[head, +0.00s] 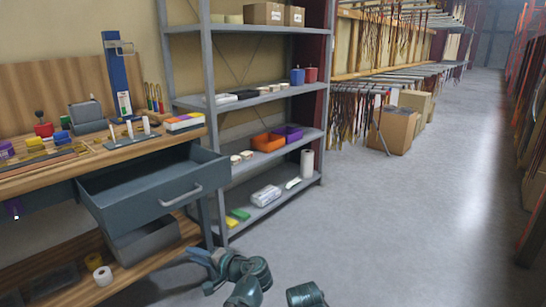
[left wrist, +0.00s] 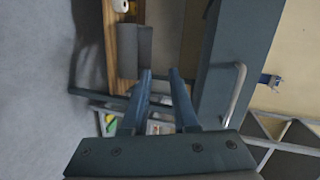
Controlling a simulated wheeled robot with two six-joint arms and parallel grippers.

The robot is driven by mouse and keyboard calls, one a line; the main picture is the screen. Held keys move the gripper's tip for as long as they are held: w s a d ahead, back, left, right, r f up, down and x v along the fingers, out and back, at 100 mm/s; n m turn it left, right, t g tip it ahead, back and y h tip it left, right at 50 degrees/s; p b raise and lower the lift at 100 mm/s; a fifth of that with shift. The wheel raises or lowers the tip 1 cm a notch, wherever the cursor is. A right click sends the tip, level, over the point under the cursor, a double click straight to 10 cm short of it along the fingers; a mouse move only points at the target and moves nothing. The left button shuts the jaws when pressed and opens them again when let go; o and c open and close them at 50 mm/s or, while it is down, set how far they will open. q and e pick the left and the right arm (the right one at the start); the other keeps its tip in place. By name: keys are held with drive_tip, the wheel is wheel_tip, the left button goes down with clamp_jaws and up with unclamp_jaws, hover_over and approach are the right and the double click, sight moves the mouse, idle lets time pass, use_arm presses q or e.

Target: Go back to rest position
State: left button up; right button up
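My left gripper (head: 196,258) is low at the bottom middle of the head view, in front of the workbench and the open drawer (head: 150,185). In the left wrist view its two fingers (left wrist: 160,75) stand apart with nothing held between them. The drawer front with its bar handle shows to the right of the fingers in that view (left wrist: 226,70), apart from them. A rounded teal part of my own arm shows at the bottom edge of the head view. My right gripper is not in view.
The workbench (head: 25,187) with tools is at left, and its lower shelf holds a grey bin (head: 145,242) and a white roll (head: 103,276). A metal shelf rack (head: 213,100) stands beside it. Cardboard boxes (head: 396,130) stand farther back. The floor at right is clear.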

use_arm(q)
drive_tip(key=s+d+f+n+g+h, duration=0.25)
drive_tip(key=s+f+h, duration=0.2)
drive_tip(key=f, duration=0.35)
drive_tip(key=s+d+f+n+g+h, duration=0.1)
drive_tip(key=s+d+f+g+h, duration=0.15)
drive_tip(key=s+f+h, duration=0.35)
drive_tip(key=s+d+f+m+g+h, duration=0.1)
drive_tip(key=s+d+m, duration=0.15)
drive_tip(key=d, duration=0.45)
drive_tip(key=s+d+f+m+g, duration=0.1)
drive_tip(key=s+d, duration=0.3)
drive_tip(key=d, duration=0.4)
wheel_tip(320, 180, up, 35)
drive_tip(key=p, duration=3.5)
drive_tip(key=shift+a+r+n+p, duration=0.2)
drive_tip(key=shift+n+p, duration=0.1)
drive_tip(key=shift+p, duration=0.1)
drive_tip(key=shift+h, duration=0.25)
